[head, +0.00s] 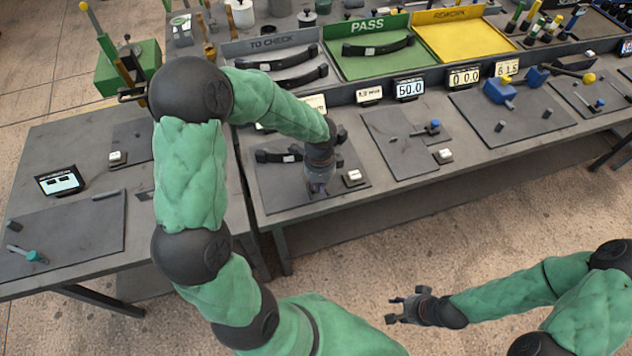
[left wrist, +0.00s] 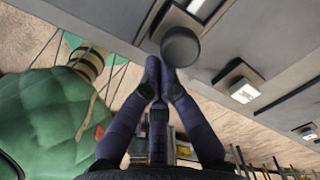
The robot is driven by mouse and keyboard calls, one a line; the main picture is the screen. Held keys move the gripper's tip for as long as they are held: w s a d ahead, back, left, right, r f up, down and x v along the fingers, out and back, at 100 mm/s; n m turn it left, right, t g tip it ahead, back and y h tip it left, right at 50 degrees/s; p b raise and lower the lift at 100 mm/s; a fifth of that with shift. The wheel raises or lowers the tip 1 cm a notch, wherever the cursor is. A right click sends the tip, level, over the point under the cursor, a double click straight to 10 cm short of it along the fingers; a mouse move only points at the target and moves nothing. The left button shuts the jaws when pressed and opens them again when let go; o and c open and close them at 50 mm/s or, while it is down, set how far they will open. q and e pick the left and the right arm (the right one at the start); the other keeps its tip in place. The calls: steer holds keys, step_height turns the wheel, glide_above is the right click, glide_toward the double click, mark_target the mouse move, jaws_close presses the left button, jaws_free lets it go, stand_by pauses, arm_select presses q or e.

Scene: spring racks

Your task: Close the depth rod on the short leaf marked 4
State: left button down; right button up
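My left gripper (head: 318,187) is low over the front of the dark mat (head: 285,200) on the middle bench. In the left wrist view its fingers (left wrist: 160,78) run together at the tips, beside a dark round-topped piece (left wrist: 180,45). I cannot tell whether this piece is the depth rod or whether anything thin is between the tips. A dark leaf with a white label (head: 279,157) lies at the back of this mat, partly behind my arm. No number 4 is readable. My right gripper (head: 404,308) is open and empty, off the bench front.
A white-topped button block (head: 353,177) stands just right of my left gripper. Behind are the TO CHECK tray (head: 235,48) with dark leaves, the green PASS tray (head: 405,66) with one leaf, and a yellow tray (head: 465,40). Floor is free around my right gripper.

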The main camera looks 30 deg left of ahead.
arm_select(q)
steer(key=shift+w+a+p, duration=0.3)
steer(key=shift+w+a, duration=0.35)
steer(key=shift+a, duration=0.1)
steer(key=shift+w+a+r, duration=0.1)
steer(key=shift+w+r, duration=0.05)
stand_by(0.7)
steer(key=shift+r, duration=0.1)
stand_by(0.5)
steer(key=shift+s+r+p, duration=0.2)
steer(key=shift+r+p, duration=2.95)
steer(key=shift+r, duration=0.15)
steer(key=shift+f, duration=0.1)
steer(key=s+d+f+n+h+b, duration=0.1)
steer(key=s+d+f+n, duration=0.3)
steer(key=f, duration=0.4)
steer(key=s+d+f+n+h+b, duration=0.1)
steer(key=s+d+f+n+b, duration=0.2)
steer(key=s+d+f+n, duration=0.2)
steer(key=s+d+f+n+h+b, duration=0.2)
steer(key=s+d+f+n, duration=0.3)
steer(key=f, duration=0.7)
steer(key=d+n, duration=0.2)
steer(key=d, duration=0.2)
steer(key=shift+s+d+f, duration=0.25)
steer(key=shift+d+f, duration=0.05)
steer(key=shift+f, duration=0.1)
